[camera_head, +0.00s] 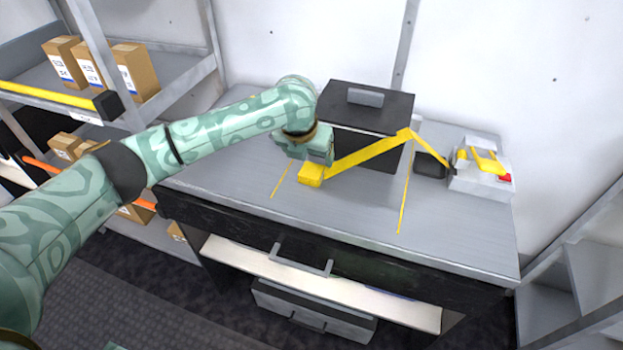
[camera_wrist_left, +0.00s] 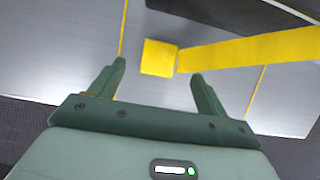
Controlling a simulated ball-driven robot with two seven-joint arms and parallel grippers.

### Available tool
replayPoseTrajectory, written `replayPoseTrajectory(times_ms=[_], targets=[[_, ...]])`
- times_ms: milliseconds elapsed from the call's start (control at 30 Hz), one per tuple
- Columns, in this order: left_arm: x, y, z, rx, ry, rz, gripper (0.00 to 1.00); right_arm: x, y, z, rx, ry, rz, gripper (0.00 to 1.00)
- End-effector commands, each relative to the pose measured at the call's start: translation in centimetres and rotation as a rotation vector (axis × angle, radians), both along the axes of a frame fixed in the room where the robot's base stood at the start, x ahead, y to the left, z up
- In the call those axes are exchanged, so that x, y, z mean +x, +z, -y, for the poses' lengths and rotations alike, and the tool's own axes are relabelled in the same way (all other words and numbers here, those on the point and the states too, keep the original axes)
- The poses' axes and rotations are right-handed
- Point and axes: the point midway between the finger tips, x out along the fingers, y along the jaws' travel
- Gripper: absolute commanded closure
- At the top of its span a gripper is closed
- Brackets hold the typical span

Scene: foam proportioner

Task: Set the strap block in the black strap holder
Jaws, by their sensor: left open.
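The yellow strap block (camera_head: 311,174) sits on the grey bench top, at the left end of a yellow strap (camera_head: 370,153). The block also shows in the left wrist view (camera_wrist_left: 159,57). My left gripper (camera_head: 316,160) is open and close to the block. In the wrist view its two fingertips (camera_wrist_left: 158,71) stand to either side of the block's near edge, with the block a little beyond them and not gripped. A small black piece (camera_head: 431,166) beside the white machine may be the black strap holder; I cannot tell for sure. My right gripper is not in view.
A large black box (camera_head: 365,115) with a grey handle stands behind the strap. The white machine (camera_head: 483,170) with yellow parts is at the right. Yellow lines mark the bench (camera_head: 350,215), whose front is clear. Shelves with cartons (camera_head: 135,70) are at the left.

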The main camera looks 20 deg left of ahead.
Motion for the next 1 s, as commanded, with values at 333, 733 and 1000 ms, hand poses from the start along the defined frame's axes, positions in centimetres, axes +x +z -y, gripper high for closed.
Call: replayPoseTrajectory(times_ms=[333,733,1000], targets=[[0.8,-3.2,0.0,-0.001,0.001,-0.001,0.24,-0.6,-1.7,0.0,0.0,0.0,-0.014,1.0],[1.8,-6.7,-0.1,-0.002,-0.001,0.004,0.24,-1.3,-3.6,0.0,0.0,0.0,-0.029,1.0],[1.8,-6.7,-0.1,-0.001,-0.001,0.004,0.74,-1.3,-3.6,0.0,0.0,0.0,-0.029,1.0]])
